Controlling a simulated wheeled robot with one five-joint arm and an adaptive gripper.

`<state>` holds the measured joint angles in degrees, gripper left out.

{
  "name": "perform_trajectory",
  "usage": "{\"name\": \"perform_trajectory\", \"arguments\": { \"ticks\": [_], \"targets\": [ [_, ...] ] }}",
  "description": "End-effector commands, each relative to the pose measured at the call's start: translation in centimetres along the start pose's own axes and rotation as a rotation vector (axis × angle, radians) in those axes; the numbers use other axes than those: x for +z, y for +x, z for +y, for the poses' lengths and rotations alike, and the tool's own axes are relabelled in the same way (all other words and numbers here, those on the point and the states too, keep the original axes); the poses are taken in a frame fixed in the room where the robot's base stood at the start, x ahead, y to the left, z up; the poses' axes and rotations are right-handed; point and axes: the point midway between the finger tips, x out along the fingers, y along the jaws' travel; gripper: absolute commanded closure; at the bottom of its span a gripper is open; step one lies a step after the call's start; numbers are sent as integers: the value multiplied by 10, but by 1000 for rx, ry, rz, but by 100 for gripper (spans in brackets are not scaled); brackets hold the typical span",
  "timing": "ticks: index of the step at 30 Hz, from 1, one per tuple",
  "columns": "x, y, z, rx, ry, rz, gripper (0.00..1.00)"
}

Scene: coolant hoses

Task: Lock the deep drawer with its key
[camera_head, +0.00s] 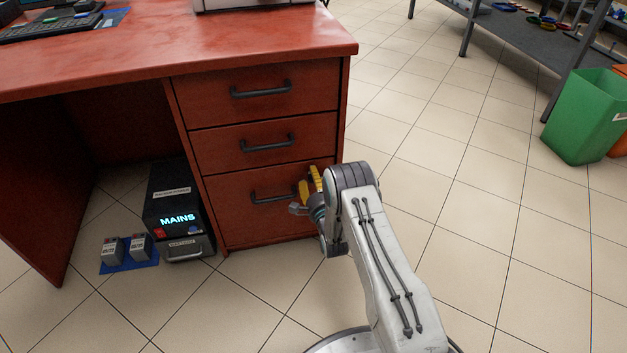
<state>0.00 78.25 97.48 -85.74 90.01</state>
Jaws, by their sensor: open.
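The deep drawer (235,218) is the bottom and tallest of the red desk's drawers. It looks closed, with its front flush with those above. A dark bar handle (266,198) crosses its upper part. My gripper (306,186), with yellow fingers, is open in front of the drawer's right side, just right of the handle. I cannot tell whether it touches the drawer front. I cannot make out the key or the lock; my gripper and arm cover the drawer's right part.
Two more closed drawers, upper (262,106) and middle (265,152), sit above. A black box marked MAINS (178,205) stands under the desk, beside small grey blocks on a blue mat (146,262). A green bin (583,118) stands far right. The tiled floor right of the desk is clear.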

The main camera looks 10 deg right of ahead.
Motion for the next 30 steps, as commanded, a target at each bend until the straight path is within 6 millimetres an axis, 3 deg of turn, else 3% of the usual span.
{"name": "perform_trajectory", "arguments": {
  "ticks": [17,30],
  "targets": [
    [0,0,0,0,0,0,99],
    [0,0,0,0,-35,0,100]
  ]
}}
